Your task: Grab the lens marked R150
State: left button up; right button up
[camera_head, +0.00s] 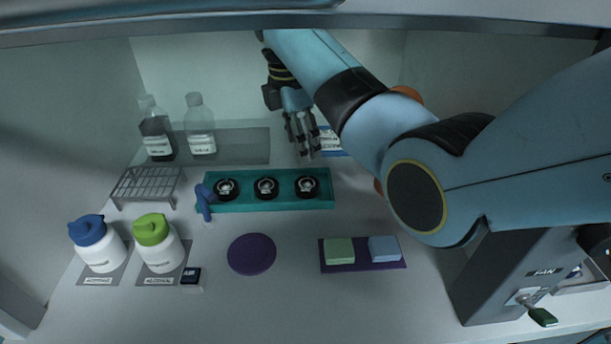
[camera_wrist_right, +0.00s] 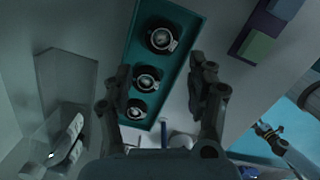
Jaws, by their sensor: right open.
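Three round black lens mounts sit in a row in a teal tray (camera_head: 286,203): a left one (camera_head: 227,188), a middle one (camera_head: 265,187) and a right one (camera_head: 307,186). Their markings are too small to read, so I cannot tell which is R150. My right gripper (camera_head: 303,148) is open and empty, above and behind the right end of the tray. In the right wrist view, its two fingers (camera_wrist_right: 160,100) stand apart, with the tray (camera_wrist_right: 196,50) and the three lenses beyond them. My left gripper is not in view.
Two clear bottles (camera_head: 200,135) stand at the back left beside a wire rack (camera_head: 147,186). Wash bottles with blue (camera_head: 98,250) and green (camera_head: 160,248) caps stand front left. A purple disc (camera_head: 252,254) and a purple mat (camera_head: 363,266) with two blocks lie in front. A FAN box (camera_head: 500,285) stands right.

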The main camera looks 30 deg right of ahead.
send_over(307, 183)
jog(key=a, duration=0.1)
notch_tip(307, 183, down, 4)
jog(key=shift+f, duration=0.4)
jog(key=f, duration=0.3)
jog(key=d+f, duration=0.1)
jog(key=f, duration=0.1)
jog(key=shift+f, duration=0.3)
jog(key=shift+a, duration=0.1)
jog(key=shift+c, duration=0.8)
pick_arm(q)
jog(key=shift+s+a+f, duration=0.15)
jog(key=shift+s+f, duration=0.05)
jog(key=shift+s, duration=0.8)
pick_arm(e)
jog(key=c, duration=0.7)
